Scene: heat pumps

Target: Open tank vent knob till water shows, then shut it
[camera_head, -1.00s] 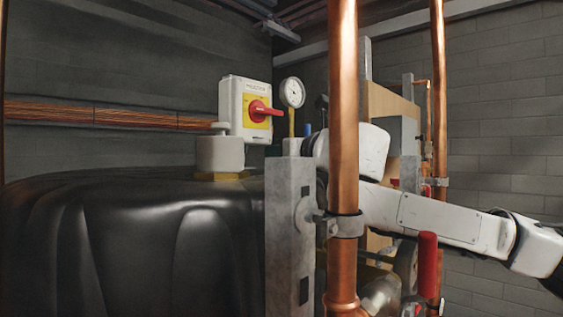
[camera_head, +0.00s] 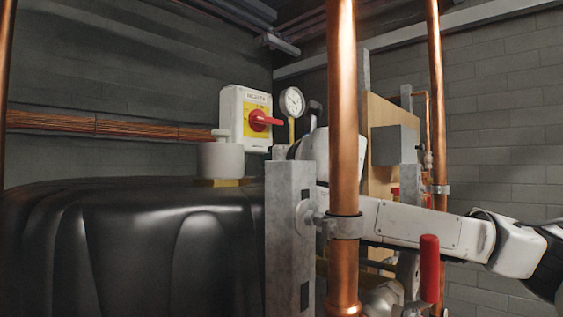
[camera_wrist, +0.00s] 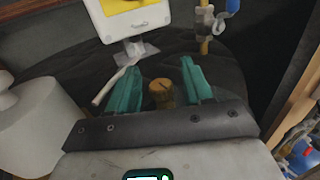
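The black tank (camera_head: 130,240) fills the left of the head view. A pale grey cylinder with a small cap (camera_head: 219,158) stands on its top on a brass base. In the wrist view a slotted brass knob (camera_wrist: 162,94) sits on a dark surface between my gripper's teal fingers. I take it for the vent knob, though its identity is not certain. My gripper (camera_wrist: 159,70) is open, one finger on each side of the knob, with gaps showing. No water shows. In the head view my gripper is hidden behind the post and pipe.
A copper pipe (camera_head: 343,130) and a grey post (camera_head: 290,235) stand in front of my arm. A switch box (camera_head: 233,115) with a red handle and a gauge (camera_head: 292,102) are behind the tank. A red-handled valve (camera_head: 429,265) is below my arm. A white tube (camera_wrist: 112,88) lies left of the knob.

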